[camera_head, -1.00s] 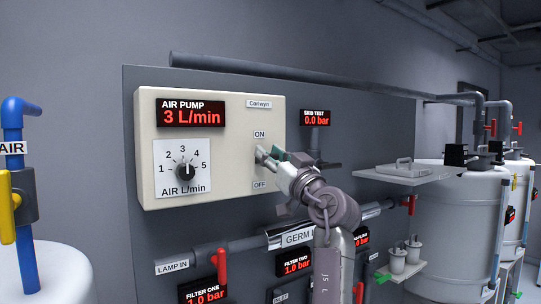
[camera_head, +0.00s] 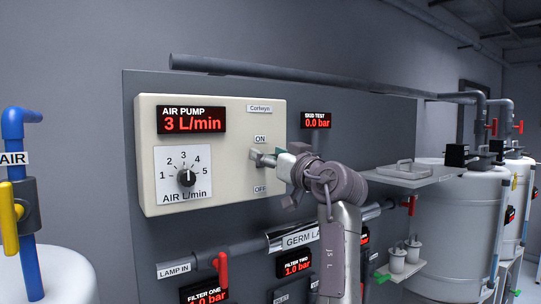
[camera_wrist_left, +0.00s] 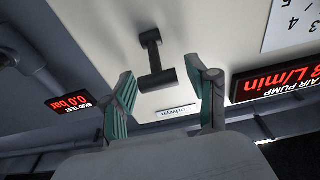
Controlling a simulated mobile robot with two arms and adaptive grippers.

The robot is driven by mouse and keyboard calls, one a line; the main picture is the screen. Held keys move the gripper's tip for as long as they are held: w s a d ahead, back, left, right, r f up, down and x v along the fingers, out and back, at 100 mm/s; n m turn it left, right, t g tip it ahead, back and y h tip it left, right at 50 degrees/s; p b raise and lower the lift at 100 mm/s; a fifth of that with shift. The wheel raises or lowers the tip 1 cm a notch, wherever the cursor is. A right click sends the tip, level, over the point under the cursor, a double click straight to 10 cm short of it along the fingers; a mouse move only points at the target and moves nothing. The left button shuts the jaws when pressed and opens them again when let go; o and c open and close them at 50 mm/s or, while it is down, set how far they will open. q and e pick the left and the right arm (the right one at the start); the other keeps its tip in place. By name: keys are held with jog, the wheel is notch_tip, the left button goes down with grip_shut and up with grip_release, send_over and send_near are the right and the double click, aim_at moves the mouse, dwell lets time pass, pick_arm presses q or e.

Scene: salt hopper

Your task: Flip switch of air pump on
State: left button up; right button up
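The air pump box (camera_head: 225,205) is a cream panel with a red "AIR PUMP 3 L/min" display (camera_head: 192,120). Its metal switch lever (camera_head: 258,156) sticks out between the "ON" label (camera_head: 260,139) above and the "OFF" label (camera_head: 260,189) below. My left gripper (camera_head: 281,160) is at the lever from the right, partly hiding it. In the left wrist view, the green-padded fingers of the left gripper (camera_wrist_left: 164,84) are spread, with the dark T-shaped lever (camera_wrist_left: 154,60) between their tips and a gap on both sides. Which way the lever is set is hard to tell. My right gripper is out of view.
A dial (camera_head: 186,178) sits on the box left of the switch. Pipes, including a "LAMP IN" pipe (camera_head: 205,260) with a red valve handle (camera_head: 222,268), run below. A shelf (camera_head: 410,180) and white tanks (camera_head: 455,225) stand to the right.

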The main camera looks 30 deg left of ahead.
aim_at(260, 108)
pick_arm(q)
jog(key=shift+r, duration=5)
jog(key=shift+f, duration=0.1)
